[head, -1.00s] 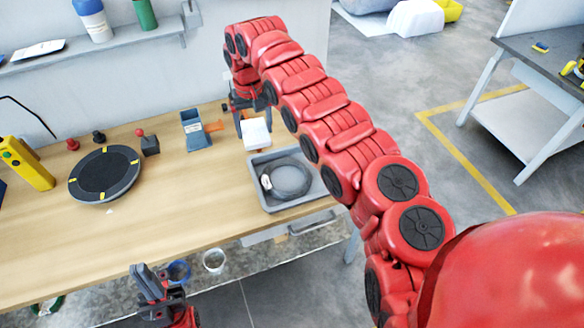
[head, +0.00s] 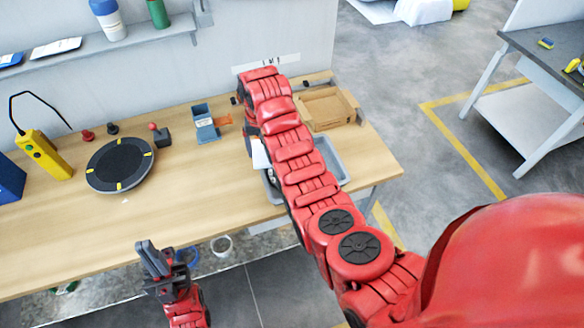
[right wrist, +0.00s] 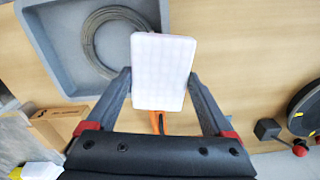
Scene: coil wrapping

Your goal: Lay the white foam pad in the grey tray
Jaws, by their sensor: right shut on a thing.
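The white foam pad (right wrist: 163,72) is held between the two fingers of my right gripper (right wrist: 161,92) in the right wrist view. In the head view only a sliver of the pad (head: 260,154) shows beside my right arm, which hides that gripper. The grey tray (right wrist: 50,48) lies beyond the pad in the wrist view, with a dark coil (right wrist: 93,40) inside. The pad overlaps the tray's edge in that picture; its height above cannot be told. In the head view my arm covers much of the tray (head: 333,160). My left gripper (head: 153,260) is empty at the table's front edge.
A round dark turntable (head: 120,165) with yellow marks stands left on the table. A blue-grey holder (head: 205,122) and a red-knobbed block (head: 160,135) are behind. An open cardboard box (head: 325,107) is beyond the tray. The yellow device (head: 43,153) stands far left.

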